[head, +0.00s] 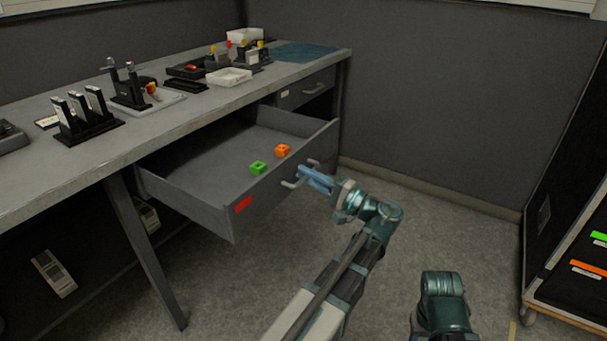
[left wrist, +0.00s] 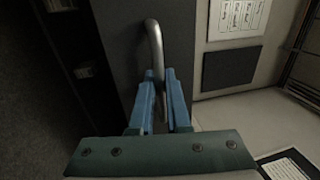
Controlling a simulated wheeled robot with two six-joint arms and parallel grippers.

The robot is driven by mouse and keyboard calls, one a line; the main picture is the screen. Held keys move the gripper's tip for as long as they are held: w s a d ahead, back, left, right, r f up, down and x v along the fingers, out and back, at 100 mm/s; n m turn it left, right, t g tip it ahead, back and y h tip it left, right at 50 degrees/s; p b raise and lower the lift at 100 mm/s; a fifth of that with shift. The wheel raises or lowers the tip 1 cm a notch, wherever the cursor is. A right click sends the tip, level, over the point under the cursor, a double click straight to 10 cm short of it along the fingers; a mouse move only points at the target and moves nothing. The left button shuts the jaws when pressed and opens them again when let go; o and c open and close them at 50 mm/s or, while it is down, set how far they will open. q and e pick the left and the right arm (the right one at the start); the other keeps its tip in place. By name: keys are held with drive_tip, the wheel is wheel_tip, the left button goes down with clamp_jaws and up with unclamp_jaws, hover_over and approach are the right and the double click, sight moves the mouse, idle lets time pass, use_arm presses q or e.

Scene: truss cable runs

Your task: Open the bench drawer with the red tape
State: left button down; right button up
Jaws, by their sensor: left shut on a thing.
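My left gripper (head: 308,179) is at the drawer's front, shut on the drawer handle (head: 290,184). In the left wrist view the blue fingers (left wrist: 160,105) stand on either side of the metal handle (left wrist: 154,45). My right gripper is not in view; only part of that arm shows at the bottom of the head view.
The bench (head: 190,108) carries racks, trays and a blue mat (head: 305,52). A second drawer (head: 306,88) at the far right end is closed. A dark cabinet (head: 570,215) stands at the right. The floor between is clear.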

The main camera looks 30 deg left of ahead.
use_arm(q)
drive_tip(key=shift+d, duration=0.3)
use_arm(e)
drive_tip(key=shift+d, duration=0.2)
use_arm(q)
drive_tip(key=c, duration=1.2)
unclamp_jaws()
drive_tip(key=shift+o, duration=0.2)
drive_tip(key=shift+f, duration=0.1)
